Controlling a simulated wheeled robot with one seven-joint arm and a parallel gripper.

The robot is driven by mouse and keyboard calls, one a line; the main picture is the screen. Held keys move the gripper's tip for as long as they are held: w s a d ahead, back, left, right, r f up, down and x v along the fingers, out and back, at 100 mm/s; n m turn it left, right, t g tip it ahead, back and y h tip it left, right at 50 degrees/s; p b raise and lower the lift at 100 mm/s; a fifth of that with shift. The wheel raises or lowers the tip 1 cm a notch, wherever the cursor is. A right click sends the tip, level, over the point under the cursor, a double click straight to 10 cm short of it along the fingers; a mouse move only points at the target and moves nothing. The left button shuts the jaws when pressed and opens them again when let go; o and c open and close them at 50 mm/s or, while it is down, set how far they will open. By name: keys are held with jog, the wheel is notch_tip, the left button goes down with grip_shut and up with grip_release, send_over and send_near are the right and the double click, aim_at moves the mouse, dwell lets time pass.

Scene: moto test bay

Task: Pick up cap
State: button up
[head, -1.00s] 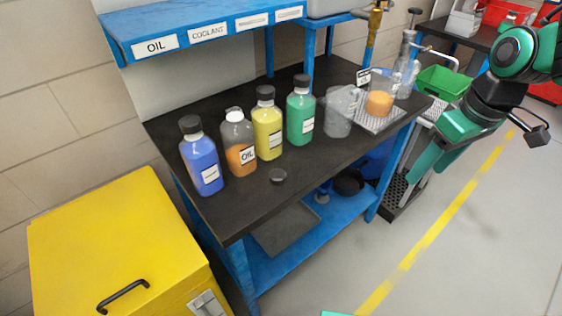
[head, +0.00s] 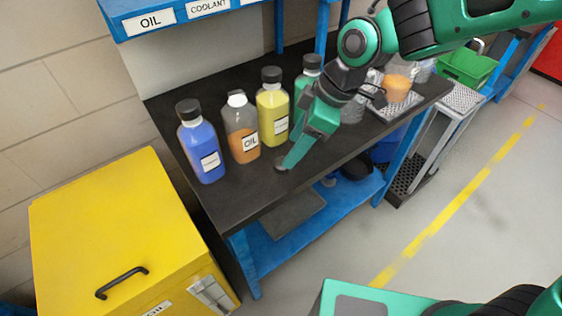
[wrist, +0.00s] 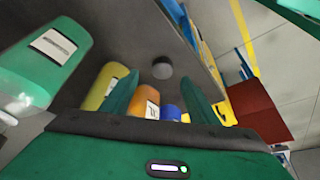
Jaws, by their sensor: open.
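The dark round cap (head: 280,164) lies on the black bench top near its front edge, in front of the oil bottle (head: 241,126). In the head view it is partly hidden by a fingertip. In the wrist view the cap (wrist: 162,68) shows whole, beyond the fingertips and roughly centred between them. My gripper (head: 287,163) points down over the bench from the right, close to the cap. In the wrist view the two green fingers of my gripper (wrist: 160,84) are apart with nothing between them. The oil bottle has a white top and no dark cap.
A blue bottle (head: 201,145), a yellow bottle (head: 272,108) and a green bottle (head: 303,85), all dark-capped, stand in the row behind the cap. My arm hides part of the green one and a clear jug (head: 352,108). The bench front left is clear.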

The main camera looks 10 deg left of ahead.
aim_at(278, 169)
jog(key=shift+x, duration=2.65)
jog(key=shift+s, duration=0.15)
jog(key=shift+c, duration=0.2)
jog(key=c, duration=1.1)
